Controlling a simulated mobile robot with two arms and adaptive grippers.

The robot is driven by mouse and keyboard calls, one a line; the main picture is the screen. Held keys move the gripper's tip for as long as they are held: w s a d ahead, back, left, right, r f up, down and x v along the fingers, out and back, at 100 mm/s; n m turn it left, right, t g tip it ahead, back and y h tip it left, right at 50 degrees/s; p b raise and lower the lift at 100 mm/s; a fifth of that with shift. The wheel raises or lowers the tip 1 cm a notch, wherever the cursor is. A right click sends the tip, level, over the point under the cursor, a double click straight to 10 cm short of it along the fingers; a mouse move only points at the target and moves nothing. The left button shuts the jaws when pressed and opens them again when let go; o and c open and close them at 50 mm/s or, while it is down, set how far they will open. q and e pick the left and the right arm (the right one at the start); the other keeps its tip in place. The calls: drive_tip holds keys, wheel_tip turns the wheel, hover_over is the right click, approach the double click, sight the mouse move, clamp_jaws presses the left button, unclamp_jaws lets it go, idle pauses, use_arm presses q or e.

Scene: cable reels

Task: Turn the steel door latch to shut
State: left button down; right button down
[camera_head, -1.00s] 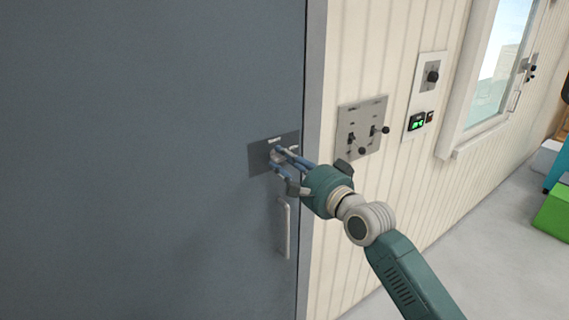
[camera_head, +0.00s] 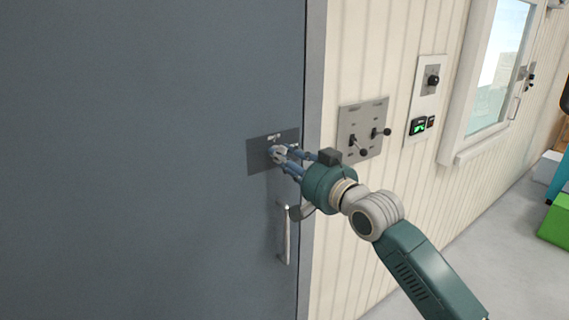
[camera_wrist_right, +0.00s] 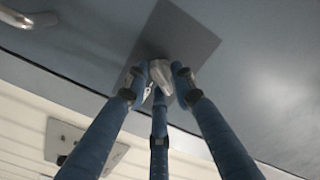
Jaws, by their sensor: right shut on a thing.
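The steel latch (camera_wrist_right: 160,76) sits on a grey plate (camera_head: 258,160) on the dark grey door (camera_head: 150,160), near the door's right edge. My right gripper (camera_head: 286,155) is at the plate, its blue fingers shut on the latch. In the right wrist view the fingers of my right gripper (camera_wrist_right: 158,85) close around the latch from both sides, with a third finger below. The fingers hide part of the latch, so its exact angle is hard to read. My left gripper is not in view.
A door handle (camera_head: 284,235) stands just below the plate, close to my right wrist. To the right, the wall carries a switch panel (camera_head: 350,122), a knob panel (camera_head: 432,75) and a window (camera_head: 496,75).

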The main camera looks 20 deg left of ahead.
drive_tip(key=n, duration=0.3)
drive_tip(key=n+b, duration=0.1)
drive_tip(key=n, duration=0.1)
drive_tip(key=shift+w+d+f+n, duration=0.15)
drive_tip(key=shift+n, duration=0.25)
idle(0.4)
drive_tip(key=c, duration=1.7)
unclamp_jaws()
drive_tip(key=shift+o, duration=0.2)
drive_tip(key=shift+w, duration=0.15)
drive_tip(key=v, duration=1.2)
